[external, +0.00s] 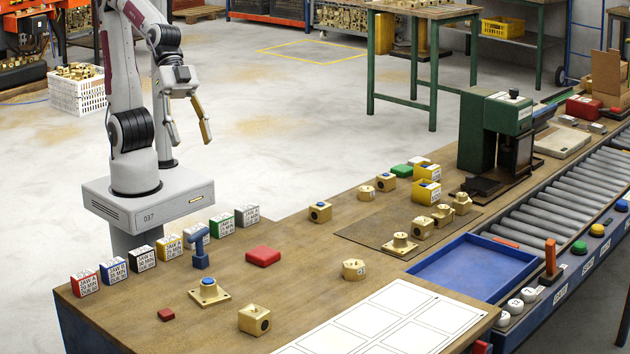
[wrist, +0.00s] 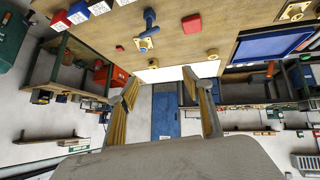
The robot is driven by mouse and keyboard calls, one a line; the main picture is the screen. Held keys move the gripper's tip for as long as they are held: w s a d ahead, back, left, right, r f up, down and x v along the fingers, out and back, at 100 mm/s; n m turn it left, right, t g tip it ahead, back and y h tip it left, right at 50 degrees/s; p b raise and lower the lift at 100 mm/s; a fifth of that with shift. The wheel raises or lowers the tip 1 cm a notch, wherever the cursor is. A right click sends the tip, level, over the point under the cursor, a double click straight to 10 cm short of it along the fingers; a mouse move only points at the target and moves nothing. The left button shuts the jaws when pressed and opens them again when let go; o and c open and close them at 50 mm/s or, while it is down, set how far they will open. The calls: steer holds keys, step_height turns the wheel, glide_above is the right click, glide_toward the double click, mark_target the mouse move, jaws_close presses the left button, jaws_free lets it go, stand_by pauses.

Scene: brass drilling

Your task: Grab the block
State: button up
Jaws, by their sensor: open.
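My gripper (external: 190,138) hangs above the floor beyond the bench's far left side, its two fingers apart with nothing between them. In the wrist view my gripper (wrist: 164,92) also shows spread and empty. Which block is meant is unclear. A flat red block (external: 263,256) lies on the bench's left half; it also shows in the wrist view (wrist: 192,23). A smaller red block (external: 166,314) lies near the front left. Brass blocks with bores include one at the front (external: 254,320) and one farther back (external: 320,212). My gripper touches none of them.
A row of labelled jaw boxes (external: 143,258) lines the bench's left edge. A blue tray (external: 472,268), a green press (external: 494,130) and a roller conveyor (external: 520,213) occupy the right.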

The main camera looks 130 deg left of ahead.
steer(key=w+d+f+t, duration=0.2)
steer(key=w+d, duration=0.4)
steer(key=w, duration=0.4)
steer(key=w+d+f+t, duration=0.1)
steer(key=w+d+f, duration=0.1)
steer(key=w+d, duration=0.65)
steer(key=w+d+f+n+y, duration=0.1)
steer(key=w+f, duration=0.2)
steer(key=f, duration=0.2)
steer(key=w+d+f+t+y, duration=0.1)
steer(key=w+f, duration=0.2)
steer(key=f, duration=0.1)
steer(key=w+d+f+n+t+y, duration=0.1)
steer(key=w+f+y, duration=0.1)
steer(key=w+f, duration=0.2)
steer(key=shift+d+f+n, duration=0.2)
steer(key=shift+f+n, duration=0.1)
steer(key=shift+f, duration=1.05)
steer(key=shift+x, duration=1.3)
